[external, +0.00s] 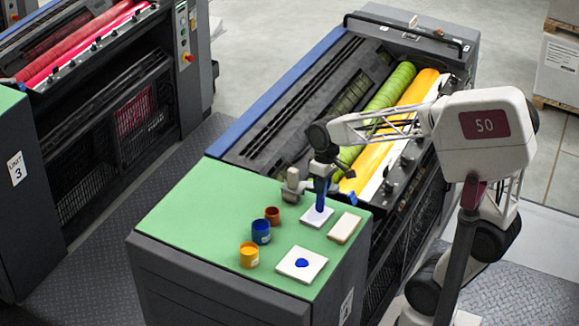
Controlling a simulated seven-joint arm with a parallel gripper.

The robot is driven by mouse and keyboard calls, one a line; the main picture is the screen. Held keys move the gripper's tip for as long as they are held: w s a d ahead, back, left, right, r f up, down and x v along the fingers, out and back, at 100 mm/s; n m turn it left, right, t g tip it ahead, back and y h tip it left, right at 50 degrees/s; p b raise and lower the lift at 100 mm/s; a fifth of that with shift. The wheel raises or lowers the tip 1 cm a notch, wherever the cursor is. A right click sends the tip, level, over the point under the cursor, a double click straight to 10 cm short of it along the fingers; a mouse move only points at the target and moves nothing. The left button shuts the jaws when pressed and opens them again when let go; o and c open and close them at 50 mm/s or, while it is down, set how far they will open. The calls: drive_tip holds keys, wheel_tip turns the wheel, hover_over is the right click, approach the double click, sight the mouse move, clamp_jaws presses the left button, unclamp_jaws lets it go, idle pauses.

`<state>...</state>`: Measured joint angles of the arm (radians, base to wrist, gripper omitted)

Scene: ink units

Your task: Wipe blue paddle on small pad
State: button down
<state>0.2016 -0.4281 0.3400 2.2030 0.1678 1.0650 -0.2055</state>
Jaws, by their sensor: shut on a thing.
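My gripper (321,181) is shut on the blue paddle (320,201) and points down at the green top. The paddle hangs upright, its lower end at the small white pad (308,220); I cannot tell for sure whether it touches. A larger white pad (287,269) with a blue ink spot in its middle lies nearer the front edge. A blue pot (261,233) stands left of the small pad.
An orange-yellow pot (249,257) and a brown-red pot (272,215) stand in line with the blue one. A beige block (345,228) lies right of the small pad. A grey fixture (292,186) stands behind. The green top's left part (190,215) is clear.

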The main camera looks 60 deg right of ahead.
drive_tip(key=shift+d, duration=0.25)
drive_tip(key=shift+s+d+f, duration=0.1)
drive_tip(key=shift+d, duration=0.55)
drive_tip(key=shift+a, duration=0.2)
drive_tip(key=shift+a, duration=0.65)
drive_tip(key=shift+a, duration=0.15)
drive_tip(key=shift+a, duration=0.65)
idle(0.4)
